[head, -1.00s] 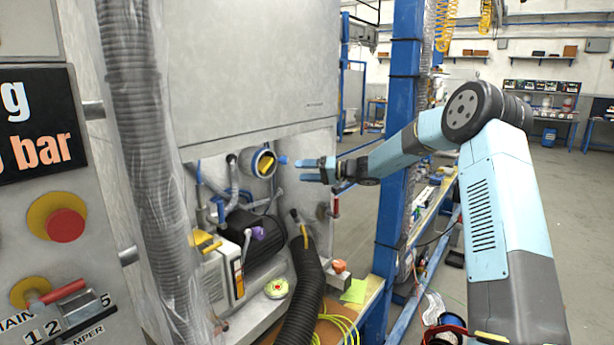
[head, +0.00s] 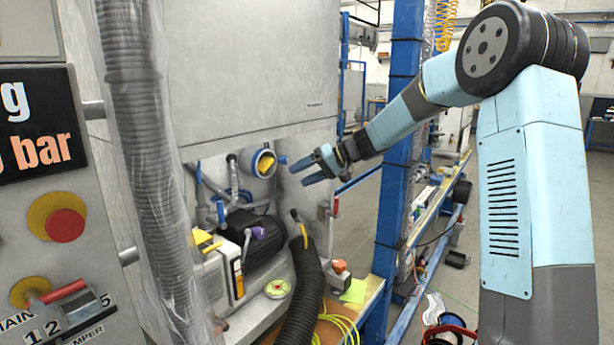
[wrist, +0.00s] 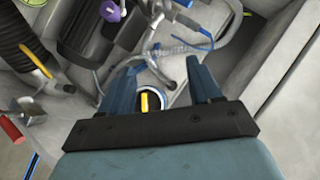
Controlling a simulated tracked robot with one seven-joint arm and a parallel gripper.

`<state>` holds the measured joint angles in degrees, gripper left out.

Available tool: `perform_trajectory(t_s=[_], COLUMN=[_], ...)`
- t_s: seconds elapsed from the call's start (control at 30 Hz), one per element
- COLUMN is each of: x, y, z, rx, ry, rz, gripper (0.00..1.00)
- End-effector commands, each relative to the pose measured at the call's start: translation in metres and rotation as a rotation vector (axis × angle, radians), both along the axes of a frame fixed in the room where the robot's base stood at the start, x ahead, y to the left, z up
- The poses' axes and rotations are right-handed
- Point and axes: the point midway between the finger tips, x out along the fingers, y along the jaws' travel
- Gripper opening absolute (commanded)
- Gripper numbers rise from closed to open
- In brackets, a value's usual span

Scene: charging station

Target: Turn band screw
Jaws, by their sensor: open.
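I cannot tell for sure which part is the band screw. A round pipe end with a blue rim (head: 263,163) and a yellow tab (head: 265,165) sits in the recess of the grey cabinet. In the wrist view the yellow tab (wrist: 144,102) shows upright inside the ring, between my fingers in the picture. My gripper (head: 297,176) is open and empty, just right of the ring in the head view. Its blue fingers (wrist: 163,66) are spread in the wrist view and hide part of the ring's edge. I see no contact.
Pipes (head: 232,175), a black motor (head: 262,240) with a purple knob (head: 257,232), and a thick black hose (head: 308,285) with a yellow strip crowd the recess. A red-handled valve (head: 335,207) is on its right. A blue post (head: 398,150) stands behind my forearm.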

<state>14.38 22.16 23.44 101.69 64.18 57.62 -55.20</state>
Motion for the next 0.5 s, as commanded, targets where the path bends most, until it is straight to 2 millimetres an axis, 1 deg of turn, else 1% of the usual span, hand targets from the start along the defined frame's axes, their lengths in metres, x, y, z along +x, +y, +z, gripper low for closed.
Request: perform_trajectory(t_s=[0.03,0.2,0.33,0.5], x=[-0.006,-0.020,-0.025,-0.027], y=[0.000,-0.004,-0.005,-0.006], z=[0.002,0.005,0.006,0.006], rx=[-0.017,-0.061,-0.077,-0.082], ry=[0.001,0.008,0.012,0.014], rz=[0.001,0.001,-0.001,-0.002], gripper=[0.63,0.63,0.63,0.63])
